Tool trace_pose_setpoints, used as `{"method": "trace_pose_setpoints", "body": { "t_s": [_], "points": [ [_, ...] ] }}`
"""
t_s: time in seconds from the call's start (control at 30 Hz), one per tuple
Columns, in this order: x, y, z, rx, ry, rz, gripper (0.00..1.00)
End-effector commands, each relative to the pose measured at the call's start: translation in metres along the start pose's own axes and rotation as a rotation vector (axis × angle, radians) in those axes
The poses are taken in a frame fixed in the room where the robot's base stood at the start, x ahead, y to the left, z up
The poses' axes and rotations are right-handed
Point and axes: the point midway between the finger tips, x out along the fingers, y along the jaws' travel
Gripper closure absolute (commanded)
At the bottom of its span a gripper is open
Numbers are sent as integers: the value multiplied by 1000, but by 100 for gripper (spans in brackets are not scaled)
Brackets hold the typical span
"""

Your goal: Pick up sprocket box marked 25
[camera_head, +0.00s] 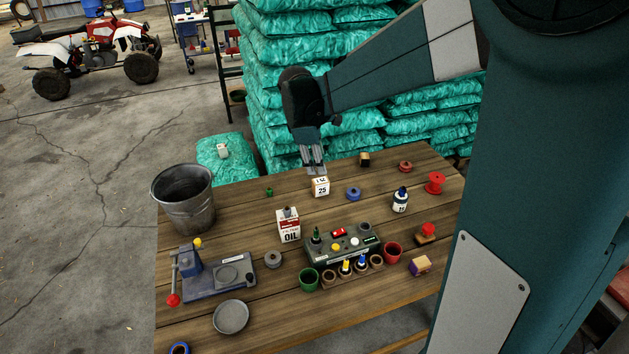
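A small white box marked 25 (321,189) stands upright on the wooden table (230,221), toward its back edge. Dark marking also shows on its top face. My gripper (315,170) points down just above and slightly behind the box in the picture. Its fingertips overlap the view close to the box's top; whether they touch it I cannot tell. The fingers are small and seen at an angle, so their opening is unclear.
A blue round part (353,194) lies right of the box. An oil can (288,227) stands front left, and a green-grey station (341,246) in front. A white-labelled bottle (400,202) is farther right. Stacked teal sacks (300,50) rise behind the table. A metal bucket (184,200) stands left.

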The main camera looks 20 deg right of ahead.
Motion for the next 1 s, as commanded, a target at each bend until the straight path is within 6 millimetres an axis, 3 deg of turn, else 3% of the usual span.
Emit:
{"method": "trace_pose_setpoints", "body": {
  "t_s": [0.5,1.0],
  "points": [
    [86,45,-29,-252,-93,-68,59],
    [169,70,-51,-466,-163,-145,59]
  ]
}}
